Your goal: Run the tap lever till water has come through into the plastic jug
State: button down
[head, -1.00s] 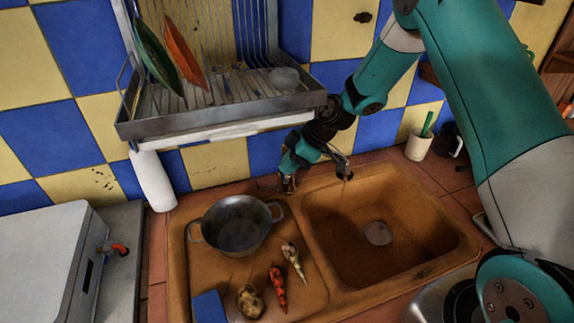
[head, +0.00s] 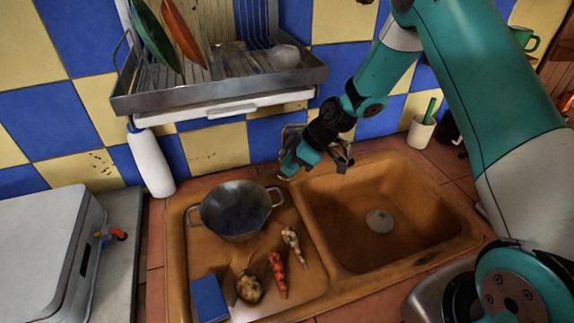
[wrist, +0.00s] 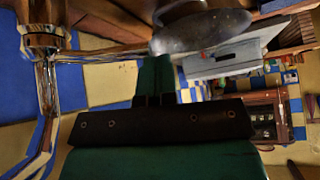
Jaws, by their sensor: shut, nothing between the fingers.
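The metal tap (head: 343,158) stands at the back of the brown sink (head: 440,245), partly hidden by my arm. Metal tap parts (wrist: 46,75) also show close up at the left of the wrist view. I cannot make out the lever separately or whether it is turned. No water stream is visible over the basin. My gripper (head: 287,172) is beside the tap, on its left in the head view; its fingers (wrist: 154,62) are shut and empty in the wrist view. I cannot tell if it touches the tap. I cannot identify a plastic jug in either view.
A grey pot (head: 236,212), vegetables (head: 278,272) and a blue block (head: 208,298) occupy the drainboard. A dish rack (head: 220,95) hangs above. The right basin looks clear.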

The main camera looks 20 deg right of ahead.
jog(key=shift+s+d+f, duration=0.1)
jog(key=shift+s+f, duration=0.05)
jog(key=shift+f, duration=0.2)
